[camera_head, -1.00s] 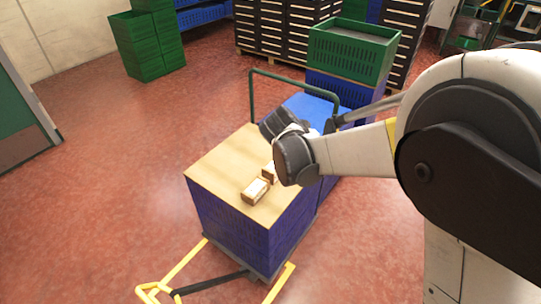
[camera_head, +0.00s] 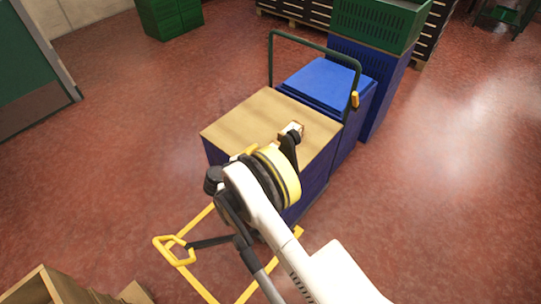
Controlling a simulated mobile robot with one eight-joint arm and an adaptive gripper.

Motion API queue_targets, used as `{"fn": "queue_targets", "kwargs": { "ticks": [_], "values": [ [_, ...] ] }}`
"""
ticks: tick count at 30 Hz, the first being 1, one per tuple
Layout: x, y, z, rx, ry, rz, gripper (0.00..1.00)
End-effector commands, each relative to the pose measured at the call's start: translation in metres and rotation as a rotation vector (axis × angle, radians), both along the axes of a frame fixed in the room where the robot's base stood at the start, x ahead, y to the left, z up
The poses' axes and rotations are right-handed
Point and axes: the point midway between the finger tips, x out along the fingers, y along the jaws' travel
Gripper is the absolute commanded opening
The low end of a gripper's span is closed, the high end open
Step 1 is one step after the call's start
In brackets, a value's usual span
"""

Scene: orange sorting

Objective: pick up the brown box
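A small brown box (camera_head: 291,129) with a pale top shows on the wooden top (camera_head: 250,118) of the blue crate stack, right of its middle. My gripper (camera_head: 290,148) is over the near part of that top, its dark end right at the near side of the box. I cannot tell whether it touches the box. My wrist and arm hide most of the fingers, so its opening does not show. They also cover the near part of the wooden top, where a second box may be hidden.
Blue crates (camera_head: 325,82) and a dark green handle (camera_head: 315,40) stand behind the wooden top. A green crate (camera_head: 378,22) sits on a blue stack at the back right. Red floor is open on both sides.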

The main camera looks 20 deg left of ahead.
Motion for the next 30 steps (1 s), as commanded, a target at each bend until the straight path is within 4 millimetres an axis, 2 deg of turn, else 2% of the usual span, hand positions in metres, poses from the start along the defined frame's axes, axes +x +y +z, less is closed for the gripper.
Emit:
{"fn": "queue_targets", "kwargs": {
  "ticks": [3, 10, 17, 24, 25, 30],
  "values": [
    [0.018, -0.007, -0.011, 0.001, 0.001, -0.002, 0.79],
    [0.037, -0.012, -0.017, 0.000, 0.001, -0.002, 0.79],
    [0.070, -0.019, -0.030, 0.001, 0.002, -0.001, 0.79],
    [0.074, -0.021, -0.028, 0.000, 0.002, 0.000, 0.79],
    [0.074, -0.021, -0.028, 0.001, 0.002, 0.000, 0.77],
    [0.074, -0.020, -0.028, 0.000, 0.002, 0.000, 0.25]
  ]
}}
